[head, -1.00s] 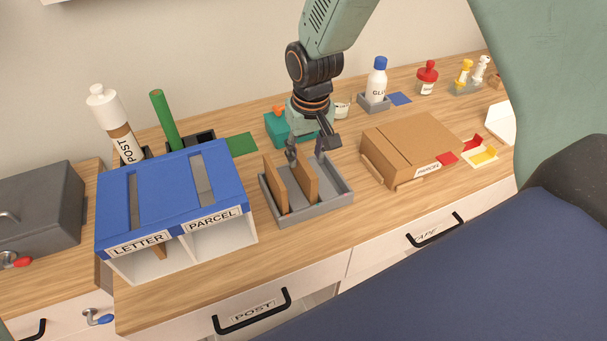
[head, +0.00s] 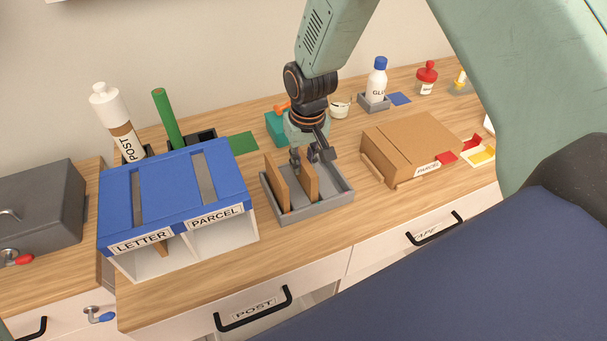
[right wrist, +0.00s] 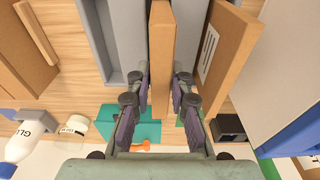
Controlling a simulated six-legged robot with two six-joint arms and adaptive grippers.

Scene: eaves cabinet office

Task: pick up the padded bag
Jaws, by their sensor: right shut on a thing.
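Two flat brown pieces stand upright in a grey divided tray (head: 335,203) on the desk. The right one, which I take to be the padded bag (head: 311,186), is between the fingers of my right gripper (head: 312,158). In the right wrist view the gripper (right wrist: 160,92) is shut on this bag (right wrist: 162,45), one finger on each broad face. The bag is upright and still within the tray. The other brown piece (head: 276,182) stands apart to its left; it bears a white label in the wrist view (right wrist: 226,58). My left gripper is not in view.
A blue-topped LETTER/PARCEL sorter (head: 165,190) stands close left of the tray. A cardboard parcel box (head: 412,145) lies to the right. A teal box (head: 276,128) is behind. Free desk shows in front of the tray (head: 300,236).

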